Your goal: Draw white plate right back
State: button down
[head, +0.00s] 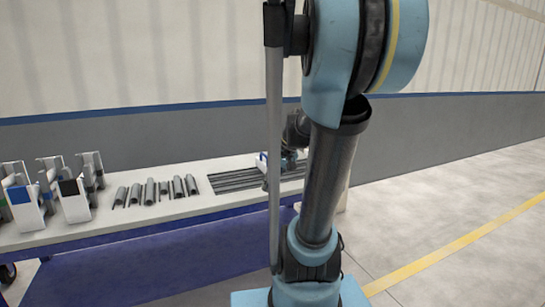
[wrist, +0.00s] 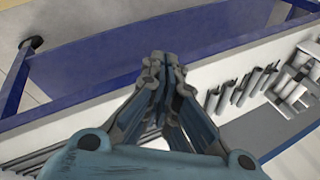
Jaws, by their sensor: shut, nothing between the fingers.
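My gripper (wrist: 160,62) is shut and empty, its fingertips together above the table's white top near its blue edge. In the head view my gripper is small and mostly hidden behind my arm, over the grooved section of the table. A small white piece with a blue edge (head: 262,161) shows beside it there; I cannot tell whether this is the white plate or whether they touch. White upright plates stand at the table's left end, one with a blue patch (head: 23,208) and one with a black patch (head: 75,206).
The long table (head: 125,229) has a white top and blue frame. Several grey pipe pieces (head: 150,191) lie in a row on it, left of the dark grooved section (head: 235,182). A grey wall runs behind. Open floor (head: 450,220) lies to the right.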

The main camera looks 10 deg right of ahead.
jog(key=w+d+r+m+t+y, duration=0.1)
jog(key=w+d+r+y, duration=0.15)
jog(key=w, duration=0.85)
jog(key=w+d+r+m+t+y, duration=0.1)
jog(key=w+d+y, duration=0.25)
jog(key=w, duration=0.75)
jog(key=w+d+f+m+t+y, duration=0.1)
jog(key=w+d+f+t+y, duration=0.3)
jog(key=w+d, duration=1.05)
send_over(264, 163)
jog(key=d, duration=0.5)
jog(key=shift+f, duration=1.5)
jog(key=shift+a+h, duration=0.2)
jog(key=shift+h, duration=0.1)
jog(key=shift+s+t, duration=0.1)
jog(key=shift+t, duration=0.2)
